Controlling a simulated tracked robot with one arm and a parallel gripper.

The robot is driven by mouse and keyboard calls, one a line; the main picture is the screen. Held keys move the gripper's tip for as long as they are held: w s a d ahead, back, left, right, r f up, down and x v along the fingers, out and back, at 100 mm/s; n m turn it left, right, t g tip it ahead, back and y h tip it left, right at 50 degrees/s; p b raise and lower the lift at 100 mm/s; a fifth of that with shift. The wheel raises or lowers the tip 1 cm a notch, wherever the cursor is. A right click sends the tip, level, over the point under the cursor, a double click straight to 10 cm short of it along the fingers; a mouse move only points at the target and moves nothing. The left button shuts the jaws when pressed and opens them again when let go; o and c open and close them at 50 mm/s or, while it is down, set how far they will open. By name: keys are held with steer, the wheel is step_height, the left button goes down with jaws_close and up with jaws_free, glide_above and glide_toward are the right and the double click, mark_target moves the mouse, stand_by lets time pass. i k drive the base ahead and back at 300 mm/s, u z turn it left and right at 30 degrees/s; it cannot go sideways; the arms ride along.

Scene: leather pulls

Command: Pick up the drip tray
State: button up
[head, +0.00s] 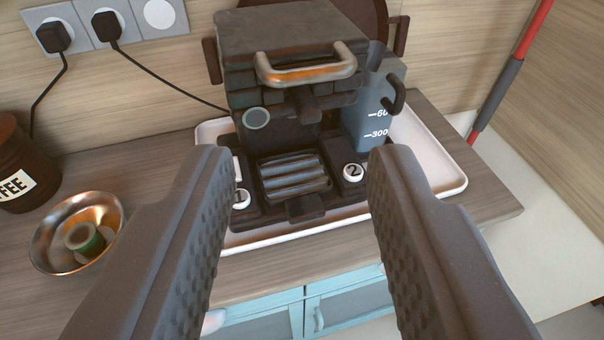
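The drip tray (293,181) is a dark, ribbed piece set low in the front of a dark grey coffee machine (290,55). A small dark tab (305,208) sticks out at its front. My gripper (298,165) is open and empty. Its two textured fingers stand left and right in the foreground, nearer the camera than the tray, with the tray seen between them. No finger appears to touch the tray.
White knobs marked 1 (240,198) and 2 (353,172) flank the tray. The machine stands on a white tray (440,170). A grey water tank (372,110) is at right, a copper bowl (50,240) and coffee tin (18,165) at left. Light-blue cabinet doors (350,305) lie below the counter edge.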

mark_target(297, 180)
steer(key=z, duration=0.15)
steer(key=i, duration=0.4)
steer(key=u, duration=0.95)
steer(key=k, duration=1.65)
steer(key=z, duration=0.8)
steer(key=i, duration=1.05)
